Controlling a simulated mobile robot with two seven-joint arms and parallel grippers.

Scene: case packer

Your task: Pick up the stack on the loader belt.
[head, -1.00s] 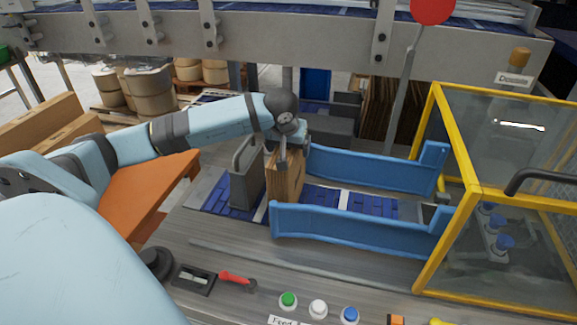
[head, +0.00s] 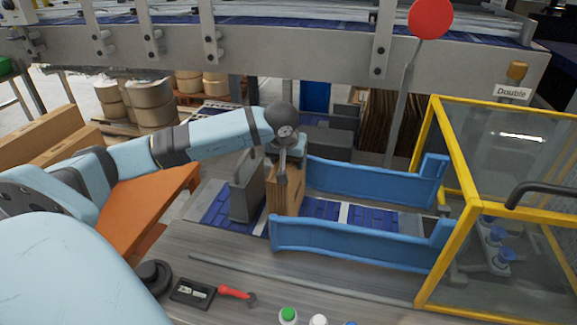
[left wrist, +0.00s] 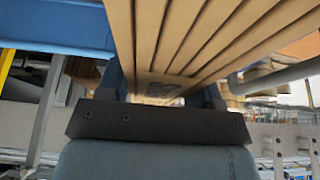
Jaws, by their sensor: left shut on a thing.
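The stack (head: 285,193) is a bundle of flat brown cardboard pieces standing upright on the blue loader belt (head: 320,206). It stands between a grey upright plate (head: 246,188) on its left and two blue side rails on its right. My left gripper (head: 284,178) is at the top of the stack and shut on it. In the left wrist view the stack's edges (left wrist: 185,40) run up from between the jaws (left wrist: 160,95). Whether the stack's bottom touches the belt is hard to tell. My right gripper is out of view.
Blue rails (head: 375,178) (head: 350,243) line the belt. A yellow-framed clear guard (head: 458,165) stands at the right. An orange tray (head: 150,205) is at the left, with brown boxes (head: 50,135) behind it. A red-handled tool (head: 236,292) and buttons (head: 288,315) lie in front.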

